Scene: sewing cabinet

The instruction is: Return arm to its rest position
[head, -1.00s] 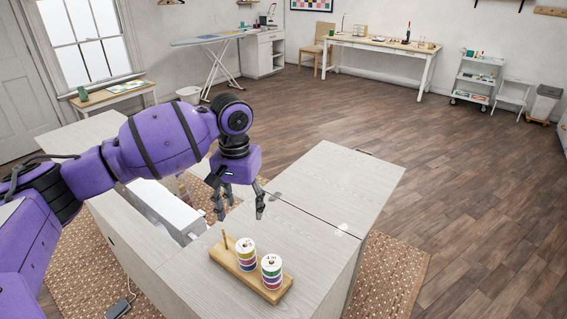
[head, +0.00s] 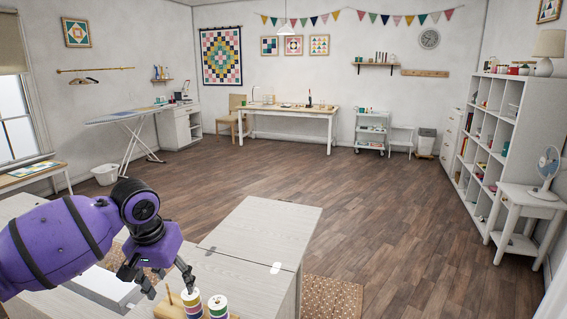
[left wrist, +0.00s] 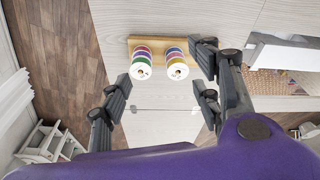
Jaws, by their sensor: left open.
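My purple left arm comes in from the left in the head view. Its gripper (head: 170,284) is open and empty above the sewing cabinet (head: 262,222). A wooden spool holder (head: 168,311) with two stacks of coloured thread spools stands on the cabinet top, close to the gripper and partly cut off by the lower frame edge. In the left wrist view, the near stack (left wrist: 142,68) and the other stack (left wrist: 174,66) show between and beyond the spread fingers (left wrist: 160,95), apart from them. My right gripper is in neither view.
An opening with a white machine part (head: 105,288) lies left of the gripper in the cabinet top. The wooden floor (head: 380,200) is clear beyond the cabinet. A white shelf (head: 505,130) and a small table with a fan (head: 528,205) stand at the right.

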